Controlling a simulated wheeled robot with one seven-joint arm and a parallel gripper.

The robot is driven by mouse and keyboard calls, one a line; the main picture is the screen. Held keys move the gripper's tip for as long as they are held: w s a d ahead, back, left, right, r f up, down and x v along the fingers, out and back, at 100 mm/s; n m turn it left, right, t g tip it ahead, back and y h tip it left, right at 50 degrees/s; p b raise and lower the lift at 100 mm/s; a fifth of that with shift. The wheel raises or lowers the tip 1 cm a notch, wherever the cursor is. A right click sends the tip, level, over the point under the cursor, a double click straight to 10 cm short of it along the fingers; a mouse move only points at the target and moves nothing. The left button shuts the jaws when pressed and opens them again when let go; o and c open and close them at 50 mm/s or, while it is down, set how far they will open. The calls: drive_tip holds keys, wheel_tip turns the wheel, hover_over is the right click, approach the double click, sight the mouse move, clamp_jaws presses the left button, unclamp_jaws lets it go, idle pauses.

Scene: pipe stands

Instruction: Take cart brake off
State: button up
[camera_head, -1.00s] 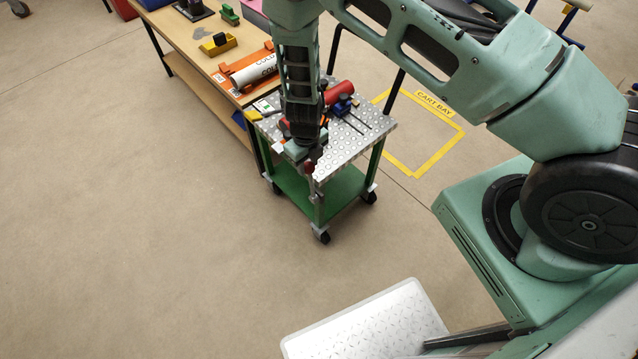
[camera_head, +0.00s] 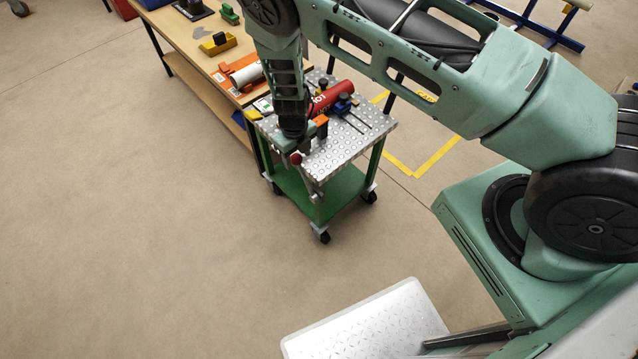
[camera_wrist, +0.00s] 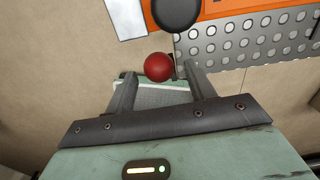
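The cart (camera_head: 345,150) has a perforated metal top, green legs and lower shelf, and black casters. A red ball knob (camera_head: 296,158), apparently of the brake lever, shows at its near edge below my gripper (camera_head: 291,150). In the wrist view the red knob (camera_wrist: 158,67) lies near the tips of my gripper (camera_wrist: 158,76). The fingers are spread, with a gap on each side of the knob. The lever's shaft below the knob is mostly hidden, and I cannot tell how deep the knob sits between the fingers.
A red pipe (camera_head: 330,96) and blue clamps (camera_head: 344,105) lie on the cart top. A wooden workbench (camera_head: 190,55) with a white pipe (camera_head: 247,76) stands behind to the left. Yellow floor tape (camera_head: 437,156) marks a bay at right. The floor at left is clear.

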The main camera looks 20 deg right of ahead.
drive_tip(key=shift+r, duration=0.1)
drive_tip(key=shift+r+p, duration=2.75)
drive_tip(key=shift+r, duration=0.7)
drive_tip(key=shift+s+a+r, duration=0.1)
drive_tip(key=shift+a+r, duration=0.05)
drive_tip(key=shift+r, duration=0.1)
drive_tip(key=s+a+r+n+y, duration=0.1)
drive_tip(key=s+a+r+n, duration=0.25)
drive_tip(key=r+n, duration=0.35)
drive_tip(key=s+a+r+n+g+y, duration=0.1)
drive_tip(key=s+a+r+n, duration=0.3)
drive_tip(key=r, duration=0.5)
drive_tip(key=s+a+r+n+y, duration=0.1)
drive_tip(key=s+a+r+n, duration=0.1)
drive_tip(key=s+r+n, duration=0.45)
drive_tip(key=s+d+r+n+h, duration=0.1)
drive_tip(key=s+d+r+n, duration=0.2)
drive_tip(key=s+r+n, duration=0.4)
drive_tip(key=s+d+r+n+t+h, duration=0.1)
drive_tip(key=s+d+r+n, duration=0.2)
drive_tip(key=s+r+n, duration=0.4)
drive_tip(key=s+n, duration=0.1)
drive_tip(key=n, duration=0.7)
drive_tip(key=shift+s+d, duration=0.25)
drive_tip(key=shift+d, duration=0.1)
